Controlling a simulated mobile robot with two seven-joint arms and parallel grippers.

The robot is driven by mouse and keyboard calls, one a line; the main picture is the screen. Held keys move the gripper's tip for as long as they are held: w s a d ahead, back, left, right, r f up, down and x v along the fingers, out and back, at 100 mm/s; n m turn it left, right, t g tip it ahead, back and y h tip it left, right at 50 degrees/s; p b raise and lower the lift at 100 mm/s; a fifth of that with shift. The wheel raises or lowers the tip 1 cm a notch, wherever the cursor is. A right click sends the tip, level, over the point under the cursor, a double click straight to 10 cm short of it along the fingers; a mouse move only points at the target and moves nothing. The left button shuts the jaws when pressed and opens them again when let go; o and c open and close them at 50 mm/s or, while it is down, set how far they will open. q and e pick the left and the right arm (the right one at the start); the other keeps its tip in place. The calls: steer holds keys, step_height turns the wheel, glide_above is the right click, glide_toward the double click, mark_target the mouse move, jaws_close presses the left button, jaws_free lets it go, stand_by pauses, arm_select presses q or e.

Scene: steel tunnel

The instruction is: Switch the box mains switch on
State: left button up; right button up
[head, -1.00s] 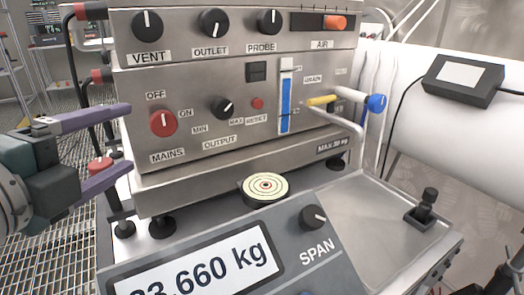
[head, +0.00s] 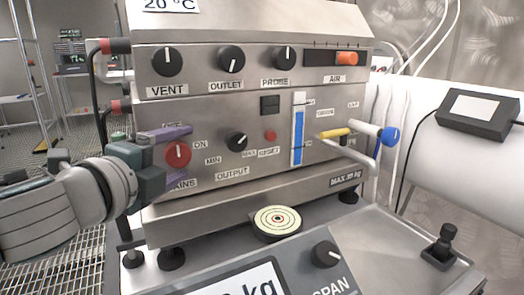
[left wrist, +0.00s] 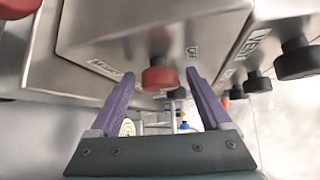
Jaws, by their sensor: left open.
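The box mains switch (head: 178,155) is a red round knob on the lower left of the steel box's front panel, with a white mark that stands about upright. Labels ON and MAINS show beside it; the OFF label is mostly covered. My left gripper (head: 184,154) is open, with one purple finger above the knob and one below. In the left wrist view the red knob (left wrist: 160,77) sits between the two spread fingers (left wrist: 160,95); I cannot tell whether they touch it. My right gripper is not in view.
The OUTPUT knob (head: 236,142) and red RESET button (head: 270,136) are to the right. Black knobs such as VENT (head: 168,62) line the row above. A round target disc (head: 277,222) and the SPAN knob (head: 327,254) are below. A yellow-tipped lever (head: 335,133) sticks out at right.

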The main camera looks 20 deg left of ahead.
arm_select(q)
jaws_close()
stand_by(0.7)
